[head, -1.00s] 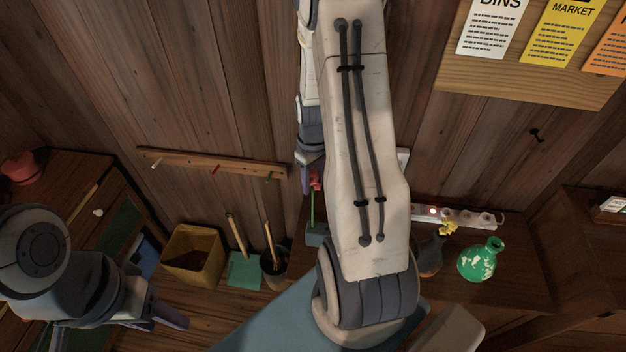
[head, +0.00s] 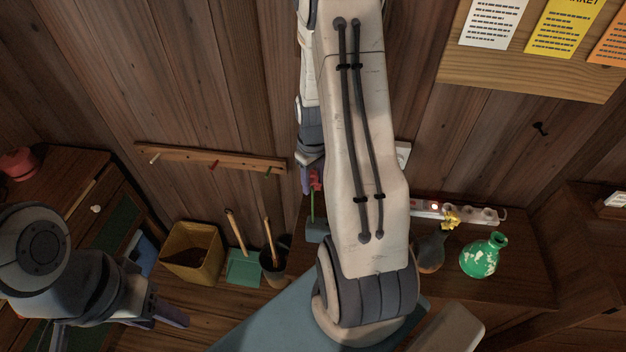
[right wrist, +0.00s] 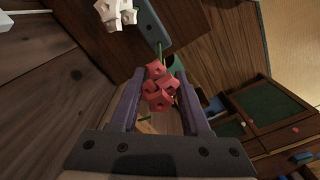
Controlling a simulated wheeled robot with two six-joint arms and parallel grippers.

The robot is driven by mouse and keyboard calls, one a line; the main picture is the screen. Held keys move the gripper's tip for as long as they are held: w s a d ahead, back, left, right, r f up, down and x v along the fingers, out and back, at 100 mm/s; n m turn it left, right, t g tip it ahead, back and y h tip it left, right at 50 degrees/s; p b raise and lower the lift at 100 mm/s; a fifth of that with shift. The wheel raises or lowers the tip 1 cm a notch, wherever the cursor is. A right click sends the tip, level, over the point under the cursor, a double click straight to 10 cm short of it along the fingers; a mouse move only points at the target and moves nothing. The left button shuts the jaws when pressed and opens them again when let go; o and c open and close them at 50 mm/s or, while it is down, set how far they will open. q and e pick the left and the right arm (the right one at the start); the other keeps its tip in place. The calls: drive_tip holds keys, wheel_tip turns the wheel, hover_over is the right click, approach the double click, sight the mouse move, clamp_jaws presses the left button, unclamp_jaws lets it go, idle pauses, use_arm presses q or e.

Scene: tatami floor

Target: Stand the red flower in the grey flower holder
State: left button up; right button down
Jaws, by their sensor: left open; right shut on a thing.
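The red flower (head: 316,179) is upright in the head view, its green stem running down to the grey flower holder (head: 315,233). I cannot tell whether the stem's foot is inside the holder or just above or in front of it. My right gripper (head: 305,180), partly hidden behind my right arm, is shut on the flower near its head. In the right wrist view the red blossoms (right wrist: 160,88) sit between the two fingers, and the stem runs toward the blue-grey holder (right wrist: 150,24). My left gripper (head: 168,314) is open and empty at lower left, far from the flower.
A dark vase with a yellow flower (head: 431,252), a green vase (head: 483,256) and a power strip (head: 470,214) are on the right.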

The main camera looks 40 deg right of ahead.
sight(313, 171)
drive_tip(key=shift+f+b, duration=1.65)
drive_tip(key=shift+f, duration=0.6)
drive_tip(key=shift+c, duration=1.5)
unclamp_jaws()
wheel_tip(313, 171, up, 11)
drive_tip(key=shift+f+b, duration=0.2)
drive_tip(key=shift+b, duration=0.4)
